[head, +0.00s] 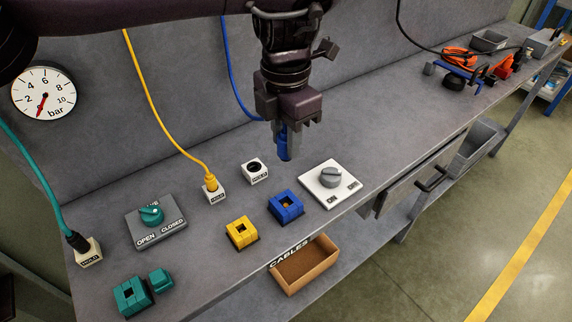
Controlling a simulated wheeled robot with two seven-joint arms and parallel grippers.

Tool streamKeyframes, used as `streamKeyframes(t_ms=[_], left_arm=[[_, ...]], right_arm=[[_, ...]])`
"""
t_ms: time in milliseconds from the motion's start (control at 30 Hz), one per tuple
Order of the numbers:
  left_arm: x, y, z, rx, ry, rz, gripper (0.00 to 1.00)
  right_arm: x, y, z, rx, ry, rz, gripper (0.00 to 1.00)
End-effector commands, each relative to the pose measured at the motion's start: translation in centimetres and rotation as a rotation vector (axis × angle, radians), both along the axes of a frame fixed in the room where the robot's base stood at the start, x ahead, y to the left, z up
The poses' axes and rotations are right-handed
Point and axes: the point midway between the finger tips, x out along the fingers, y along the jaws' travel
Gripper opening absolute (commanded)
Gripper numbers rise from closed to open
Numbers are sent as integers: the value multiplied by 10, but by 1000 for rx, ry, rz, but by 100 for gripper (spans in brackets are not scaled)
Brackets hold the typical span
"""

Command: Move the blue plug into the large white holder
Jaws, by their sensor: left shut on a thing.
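My left gripper (283,132) comes down from the top and is shut on the blue plug (285,150), which it holds upright above the bench. The plug's blue cable (229,75) runs up behind my arm. An empty white holder (254,175) with a dark round hole stands below and left of the plug, apart from it. A blue socket block (286,209) with a square opening lies below the plug, nearer the front edge. My right gripper is out of view.
Left are a white holder (214,196) with a yellow plug and another (91,257) with a dark plug. Yellow (242,234) and teal (131,299) sockets, an OPEN/CLOSED knob plate (158,235) and a white switch plate (346,187) surround them. An open cables box (305,268) hangs at the front.

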Motion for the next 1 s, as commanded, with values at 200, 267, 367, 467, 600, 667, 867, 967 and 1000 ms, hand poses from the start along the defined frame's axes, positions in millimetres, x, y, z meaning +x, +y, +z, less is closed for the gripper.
streamKeyframes(t_ms=[200, 267, 367, 467, 600, 667, 867, 967, 1000], left_arm=[[0, 0, 46, 2, -2, -1, 5], [0, 0, 52, 2, -1, -1, 5], [0, 0, 56, 1, 0, -1, 5], [0, 0, 53, 1, 2, -1, 5], [0, 0, 48, 1, 2, -2, 5], [0, 0, 45, 1, 2, -2, 5], [0, 0, 37, 1, 2, -1, 5], [0, 0, 33, 1, 2, -1, 5], [0, 0, 31, 1, 2, -1, 5]], right_arm=[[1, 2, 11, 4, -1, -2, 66], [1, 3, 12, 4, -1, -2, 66], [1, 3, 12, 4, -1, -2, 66], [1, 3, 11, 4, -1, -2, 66], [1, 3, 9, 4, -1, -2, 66], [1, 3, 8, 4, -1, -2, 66], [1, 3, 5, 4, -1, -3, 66], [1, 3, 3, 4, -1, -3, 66], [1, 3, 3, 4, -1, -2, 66]])
